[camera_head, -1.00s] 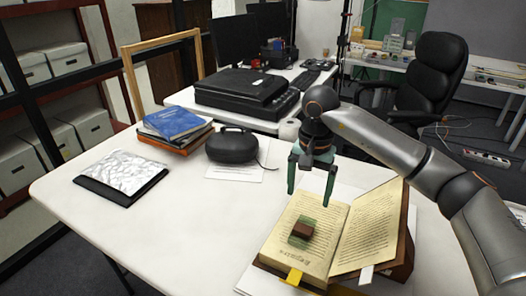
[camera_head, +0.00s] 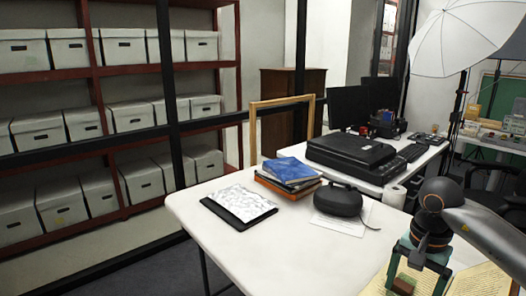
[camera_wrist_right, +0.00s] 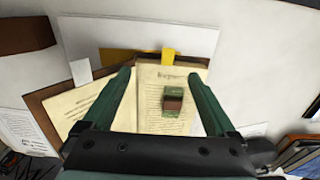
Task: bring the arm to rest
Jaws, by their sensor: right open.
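My right gripper (camera_head: 418,274) is open and empty at the lower right of the head view, over the open book (camera_head: 482,281). In the right wrist view its two green fingers (camera_wrist_right: 158,78) are spread apart above the book (camera_wrist_right: 98,108). A small brown and green block (camera_wrist_right: 173,100) lies on a printed page and shows between the fingers in that view, with nothing gripping it. The block (camera_head: 403,286) is partly visible in the head view. The book is largely cut off by the head view's lower edge. My left gripper is in neither view.
The white table (camera_head: 270,250) holds a silvery sheet on a dark folder (camera_head: 239,205), stacked books (camera_head: 290,172) and a black case (camera_head: 338,200). Its front middle is clear. Shelves of archival boxes (camera_head: 122,46) stand left; a black scanner (camera_head: 350,152) sits behind.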

